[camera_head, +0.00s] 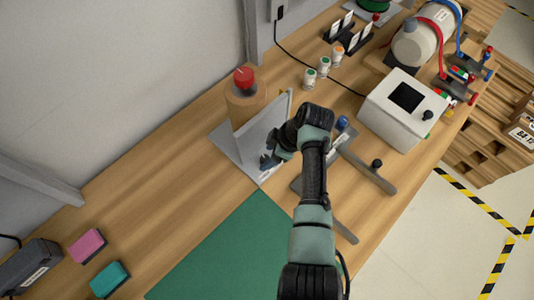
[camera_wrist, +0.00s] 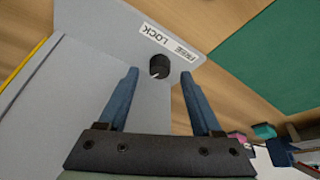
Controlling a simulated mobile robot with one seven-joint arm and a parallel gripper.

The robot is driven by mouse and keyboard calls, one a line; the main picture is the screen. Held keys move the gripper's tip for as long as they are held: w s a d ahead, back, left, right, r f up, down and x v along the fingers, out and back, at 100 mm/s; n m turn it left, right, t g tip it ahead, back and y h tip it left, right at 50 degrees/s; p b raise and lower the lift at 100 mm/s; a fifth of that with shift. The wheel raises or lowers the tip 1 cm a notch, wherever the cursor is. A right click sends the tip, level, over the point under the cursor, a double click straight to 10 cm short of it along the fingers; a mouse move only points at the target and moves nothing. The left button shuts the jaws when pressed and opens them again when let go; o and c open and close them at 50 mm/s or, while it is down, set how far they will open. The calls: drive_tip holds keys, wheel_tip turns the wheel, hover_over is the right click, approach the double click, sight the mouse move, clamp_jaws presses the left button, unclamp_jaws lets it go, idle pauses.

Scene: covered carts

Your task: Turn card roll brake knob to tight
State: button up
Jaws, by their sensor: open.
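A small black knob (camera_wrist: 159,66) with a pale mark on its face sits on a grey upright plate in the wrist view. The mark appears toward its lower-left. A white label (camera_wrist: 170,44) beside it reads LOCK and, less clearly, FREE. In the head view the plate (camera_head: 264,128) stands against a brown card roll (camera_head: 241,108) topped by a red knob (camera_head: 243,77). My gripper (camera_wrist: 160,80) is open, with one finger on each side of the black knob; I cannot tell whether they touch it. In the head view my gripper (camera_head: 272,160) is at the plate's face, hiding the black knob.
A green mat (camera_head: 225,250) lies in front. A grey flat fixture (camera_head: 365,172) with knobs and a white box (camera_head: 403,108) stand to the right. Small bottles (camera_head: 323,66) stand behind. Pink (camera_head: 87,245) and teal (camera_head: 109,279) blocks lie left. The bench between is bare.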

drive_tip(key=shift+x, duration=0.85)
clamp_jaws()
